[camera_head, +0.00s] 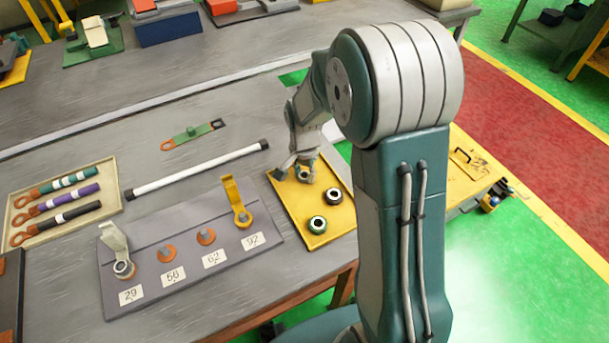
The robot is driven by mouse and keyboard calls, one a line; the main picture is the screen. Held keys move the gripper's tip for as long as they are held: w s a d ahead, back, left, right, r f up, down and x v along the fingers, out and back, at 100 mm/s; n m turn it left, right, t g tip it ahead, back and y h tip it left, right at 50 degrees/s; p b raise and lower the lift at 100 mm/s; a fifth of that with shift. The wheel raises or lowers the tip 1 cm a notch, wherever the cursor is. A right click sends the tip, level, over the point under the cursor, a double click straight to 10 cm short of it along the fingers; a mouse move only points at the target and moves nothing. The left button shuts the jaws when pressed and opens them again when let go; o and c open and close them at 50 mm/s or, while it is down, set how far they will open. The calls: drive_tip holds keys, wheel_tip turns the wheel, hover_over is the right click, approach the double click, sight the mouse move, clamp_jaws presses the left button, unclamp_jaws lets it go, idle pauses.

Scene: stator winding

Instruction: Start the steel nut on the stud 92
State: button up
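The stud 92 (243,217) stands at the right end of the grey terminal board (190,262), above the label "92". My gripper (304,168) points down over the tray's back part at that third nut. Whether the fingers are closed on it, and which nut is steel, I cannot tell.
Studs 56 and 62 carry copper-coloured rings; stud 29 (124,268) has a raised pale flap. A cream tray (112,165) of coloured cables lies left. A white rod (197,170) and a green bar (193,133) lie behind the board. Between board and yellow tray is a narrow gap.

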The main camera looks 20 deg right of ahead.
drive_tip(key=shift+a+r, duration=0.1)
drive_tip(key=shift+r, duration=0.9)
wheel_tip(320, 180, up, 7)
idle(0.4)
drive_tip(key=r+n, duration=0.2)
drive_tip(key=n, duration=1)
hover_over(242, 215)
drive_tip(key=shift+w+f, duration=0.15)
drive_tip(key=shift+w, duration=0.05)
drive_tip(key=shift+s+f, duration=0.1)
drive_tip(key=shift+f, duration=3.2)
